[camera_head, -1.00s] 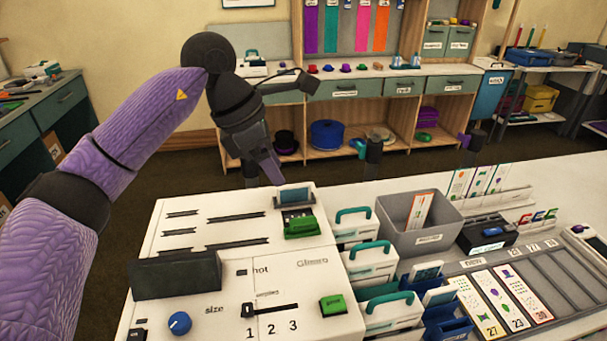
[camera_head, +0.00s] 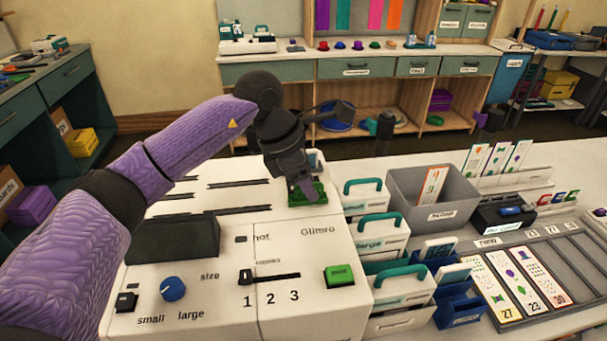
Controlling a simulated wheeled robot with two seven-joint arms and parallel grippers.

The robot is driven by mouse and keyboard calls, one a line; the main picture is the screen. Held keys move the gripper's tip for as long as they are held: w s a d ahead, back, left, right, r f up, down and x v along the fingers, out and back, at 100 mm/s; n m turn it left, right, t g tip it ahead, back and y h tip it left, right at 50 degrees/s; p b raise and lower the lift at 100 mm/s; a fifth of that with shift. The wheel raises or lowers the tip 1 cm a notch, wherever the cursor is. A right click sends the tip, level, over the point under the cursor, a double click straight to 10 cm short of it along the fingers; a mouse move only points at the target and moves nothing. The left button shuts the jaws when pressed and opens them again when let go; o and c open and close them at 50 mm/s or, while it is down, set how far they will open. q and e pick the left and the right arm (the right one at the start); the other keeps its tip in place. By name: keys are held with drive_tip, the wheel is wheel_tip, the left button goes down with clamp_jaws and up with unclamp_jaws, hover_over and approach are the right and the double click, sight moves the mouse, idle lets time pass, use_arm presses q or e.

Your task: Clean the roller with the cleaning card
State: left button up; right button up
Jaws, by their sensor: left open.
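A white printer-like machine (camera_head: 290,240) stands on the table in front of me. My left gripper (camera_head: 304,192) is open and points down over a green part (camera_head: 320,194) at the machine's far right. The gripper hides much of that part and the slot around it; I cannot tell whether they touch. A small bluish piece (camera_head: 316,157) shows behind the gripper, mostly hidden. I cannot make out the roller, nor tell which piece is the cleaning card. My right gripper is not in view.
Boxes with teal handles (camera_head: 385,285) stand close along the machine's right side. A grey bin (camera_head: 408,205) holds a card. A card tray (camera_head: 545,270) lies at the right. A raised dark panel (camera_head: 172,240) stands on the machine's left. Shelves (camera_head: 350,90) stand behind.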

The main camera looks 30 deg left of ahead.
use_arm(q)
clamp_jaws()
drive_tip(key=shift+r, duration=0.1)
drive_tip(key=shift+r+p, duration=1.3)
drive_tip(key=shift+r, duration=0.2)
wheel_tip(320, 180, up, 8)
drive_tip(key=p, duration=0.6)
drive_tip(key=shift+p, duration=0.35)
